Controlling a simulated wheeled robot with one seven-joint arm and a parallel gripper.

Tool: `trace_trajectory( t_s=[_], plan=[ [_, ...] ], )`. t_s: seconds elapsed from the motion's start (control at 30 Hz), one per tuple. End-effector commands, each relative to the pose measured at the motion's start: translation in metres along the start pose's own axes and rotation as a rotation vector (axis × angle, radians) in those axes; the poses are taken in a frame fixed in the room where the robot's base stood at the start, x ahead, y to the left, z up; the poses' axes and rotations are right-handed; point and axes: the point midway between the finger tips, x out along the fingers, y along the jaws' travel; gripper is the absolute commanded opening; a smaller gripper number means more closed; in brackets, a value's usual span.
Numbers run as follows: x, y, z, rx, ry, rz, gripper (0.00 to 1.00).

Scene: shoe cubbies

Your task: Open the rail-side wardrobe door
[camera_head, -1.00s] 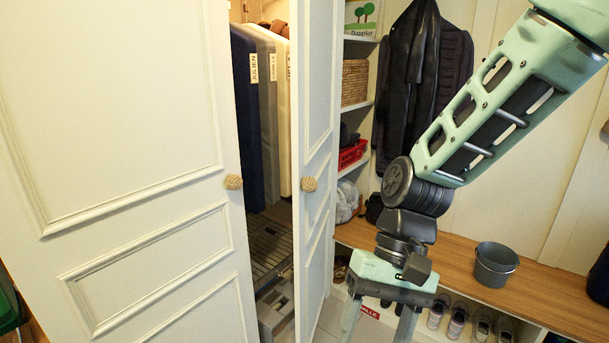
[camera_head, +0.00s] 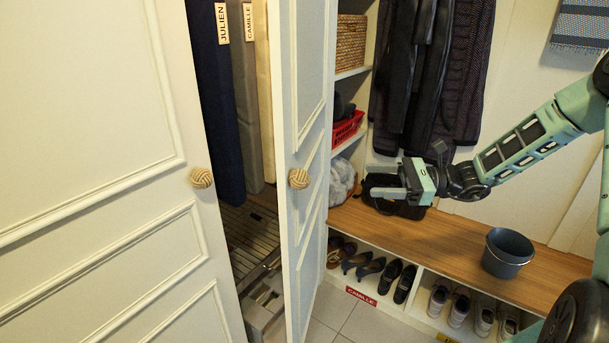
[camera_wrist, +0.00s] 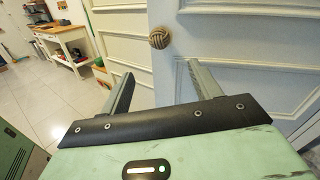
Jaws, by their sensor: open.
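The wardrobe has two cream panelled doors. The right door (camera_head: 310,80), on the side of the hanging coats, stands partly open and has a round knotted rope knob (camera_head: 299,179). The left door (camera_head: 90,120) has a similar knob (camera_head: 201,178); a gap between the doors shows garment bags inside. My gripper (camera_head: 368,184) is open and empty, to the right of the right door and apart from it, above the bench, pointing left. In the wrist view, a knob (camera_wrist: 159,37) shows beyond and above my open fingers (camera_wrist: 158,88), seemingly the right door's.
A wooden bench (camera_head: 450,240) with a dark bucket (camera_head: 506,252) runs along the right, with shoes in cubbies below. Dark coats (camera_head: 430,75) hang behind my gripper. Shelves hold a wicker basket (camera_head: 350,43) and a red basket (camera_head: 347,130). The tiled floor (camera_head: 350,320) before the right door is clear.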

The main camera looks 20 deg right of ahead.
Motion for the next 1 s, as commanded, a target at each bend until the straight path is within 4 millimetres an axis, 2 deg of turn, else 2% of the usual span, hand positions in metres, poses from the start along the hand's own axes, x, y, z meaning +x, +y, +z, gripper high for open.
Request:
trace_trajectory(
  t_s=[0.6,0.8,1.0],
  plan=[
    [0.125,0.002,0.001,0.000,0.001,0.007,0.63],
    [0.152,0.002,0.001,-0.001,0.001,0.006,0.63],
    [0.163,0.002,0.000,-0.003,0.003,0.005,0.63]
  ],
)
